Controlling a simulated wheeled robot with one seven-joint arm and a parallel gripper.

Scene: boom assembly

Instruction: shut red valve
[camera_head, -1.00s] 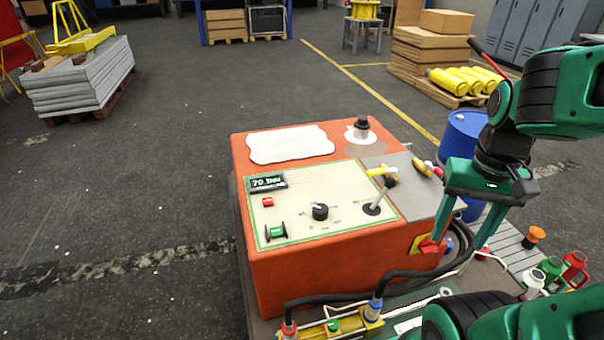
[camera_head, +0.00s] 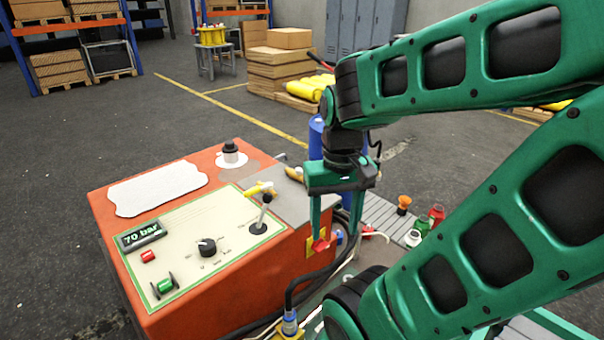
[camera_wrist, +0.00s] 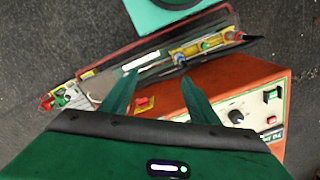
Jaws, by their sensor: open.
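The red valve (camera_head: 320,243) is a small red handle on a yellow plate on the right side of the orange cabinet (camera_head: 240,297). In the wrist view the red valve (camera_wrist: 144,103) shows between my two fingers, nearer the left one. My gripper (camera_head: 336,233) points down beside that side of the cabinet, open, with nothing held. Its left finger passes close in front of the valve and hides part of it; I cannot tell whether they touch. In the wrist view my gripper (camera_wrist: 159,78) also shows with its fingers apart.
The cabinet top carries a 70 bar display (camera_head: 141,236), a black knob (camera_head: 207,246) and a lever (camera_head: 262,215). Black hoses run below the valve. Floor left of the cabinet is clear.

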